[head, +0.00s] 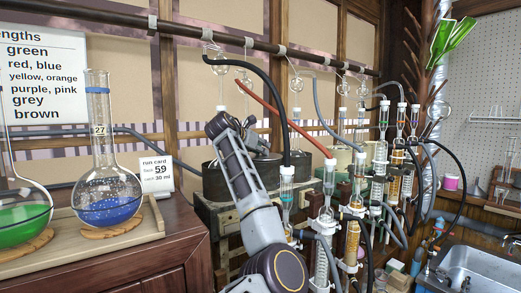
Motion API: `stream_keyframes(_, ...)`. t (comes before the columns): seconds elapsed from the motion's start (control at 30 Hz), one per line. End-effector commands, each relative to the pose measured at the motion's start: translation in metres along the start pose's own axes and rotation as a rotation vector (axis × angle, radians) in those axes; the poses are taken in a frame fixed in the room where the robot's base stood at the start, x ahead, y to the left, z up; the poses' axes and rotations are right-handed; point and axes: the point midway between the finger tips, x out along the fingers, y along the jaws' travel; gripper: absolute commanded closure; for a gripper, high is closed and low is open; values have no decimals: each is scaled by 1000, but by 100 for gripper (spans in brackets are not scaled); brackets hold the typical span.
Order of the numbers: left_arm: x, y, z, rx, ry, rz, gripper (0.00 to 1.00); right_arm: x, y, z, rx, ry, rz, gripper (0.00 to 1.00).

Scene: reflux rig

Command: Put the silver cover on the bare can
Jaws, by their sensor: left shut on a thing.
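Several dark round cans stand in a row on the bench behind my left arm: one at the left (212,183), one in the middle (263,173) and one at the right (303,162). My left gripper (251,130) is above the middle can, partly hidden by its own wrist. It is shut on what appears to be the silver cover (264,154), a grey shape low over the middle can. I cannot tell whether the cover touches the can. The left can's top is partly hidden by my arm. My right gripper is not in view.
A black hose (275,88) and a red hose (284,117) arch close to my left gripper. Glass condensers (322,235) crowd the front right. Flasks with blue (108,203) and green liquid stand on a wooden tray at left. A sink (475,268) is at lower right.

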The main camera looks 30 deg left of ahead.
Motion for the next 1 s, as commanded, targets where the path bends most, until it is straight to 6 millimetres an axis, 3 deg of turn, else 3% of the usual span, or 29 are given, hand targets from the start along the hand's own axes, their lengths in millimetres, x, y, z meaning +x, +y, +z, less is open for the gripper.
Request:
stream_keyframes(0.4,1,0,-3,0,-1,0,100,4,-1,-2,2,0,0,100)
stream_keyframes(0.43,1,0,-3,0,0,0,72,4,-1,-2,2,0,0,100)
stream_keyframes(0.57,1,0,-3,0,0,0,55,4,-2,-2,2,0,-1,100)
stream_keyframes(1.0,1,0,-2,0,0,0,53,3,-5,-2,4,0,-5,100)
